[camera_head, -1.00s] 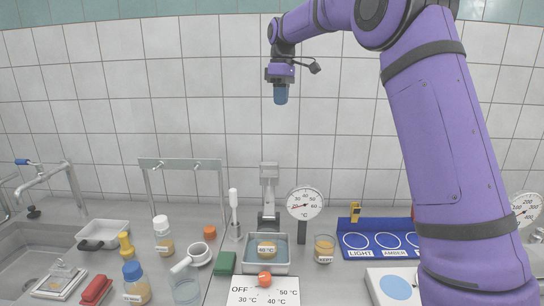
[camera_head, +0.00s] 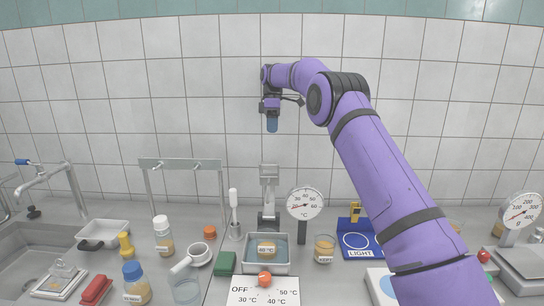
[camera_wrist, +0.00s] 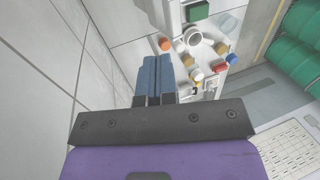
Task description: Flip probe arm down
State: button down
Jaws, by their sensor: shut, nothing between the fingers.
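The grey upright piece behind the water bath, which looks like the probe arm (camera_head: 268,190), stands raised with its block-shaped top end up. The metal bath tray (camera_head: 284,268) in front of it holds a small labelled jar (camera_head: 267,249). A dial thermometer (camera_head: 305,203) stands just right of the upright piece. My gripper (camera_head: 272,130) hangs fingers down in the air above the upright piece, clear of it and in front of the wall tiles. Its blue fingers are together and empty; they also show in the wrist view (camera_wrist: 155,82). The upright piece cannot be made out in the wrist view.
A temperature panel (camera_head: 263,291) with an orange knob (camera_head: 264,279) lies in front of the bath. A white brush (camera_head: 234,212) stands left and a labelled jar (camera_head: 325,249) right. A metal rack (camera_head: 181,164) stands back left.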

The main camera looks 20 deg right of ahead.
dwell(0.3)
jog(key=x, duration=1)
dwell(0.4)
